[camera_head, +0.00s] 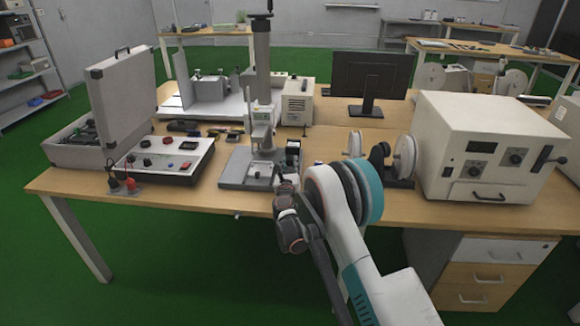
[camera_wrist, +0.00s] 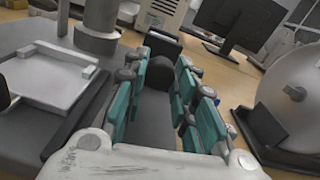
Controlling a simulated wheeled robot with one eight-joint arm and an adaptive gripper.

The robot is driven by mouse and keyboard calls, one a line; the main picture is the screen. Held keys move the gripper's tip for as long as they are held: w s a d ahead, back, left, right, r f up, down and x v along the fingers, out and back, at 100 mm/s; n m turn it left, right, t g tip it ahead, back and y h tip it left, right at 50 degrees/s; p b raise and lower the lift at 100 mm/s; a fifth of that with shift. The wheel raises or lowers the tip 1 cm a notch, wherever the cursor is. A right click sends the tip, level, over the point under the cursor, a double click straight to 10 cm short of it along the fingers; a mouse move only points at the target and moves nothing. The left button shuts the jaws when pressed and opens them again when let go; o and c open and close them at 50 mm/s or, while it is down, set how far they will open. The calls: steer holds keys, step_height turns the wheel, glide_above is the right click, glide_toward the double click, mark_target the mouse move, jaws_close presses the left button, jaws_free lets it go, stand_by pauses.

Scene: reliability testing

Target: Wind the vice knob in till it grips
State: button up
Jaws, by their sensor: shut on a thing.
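The small dark vice (camera_head: 293,151) stands at the right of a grey base plate (camera_head: 238,169) in the head view. In the wrist view its dark block (camera_wrist: 163,42) shows just beyond my fingertips. My gripper (camera_wrist: 163,68) has teal-padded fingers on both sides of a dark rounded knob (camera_wrist: 159,74) and is shut on it. In the head view my gripper (camera_head: 287,182) reaches to the front of the vice, and my wrist hides most of the contact. The vice jaws' gap and anything between them cannot be made out.
A grey column press (camera_head: 262,60) rises beside the vice. An open case (camera_head: 125,90) and a control box (camera_head: 165,158) lie left. A monitor (camera_head: 370,77) stands behind. White reels (camera_head: 403,157) and a white oven-like box (camera_head: 490,140) stand right. Bare tabletop (camera_head: 330,125) shows behind.

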steer(key=shift+m, duration=0.3)
steer(key=m, duration=1.2)
steer(key=shift+m, duration=0.4)
steer(key=shift+a, duration=0.1)
steer(key=o, duration=1.1)
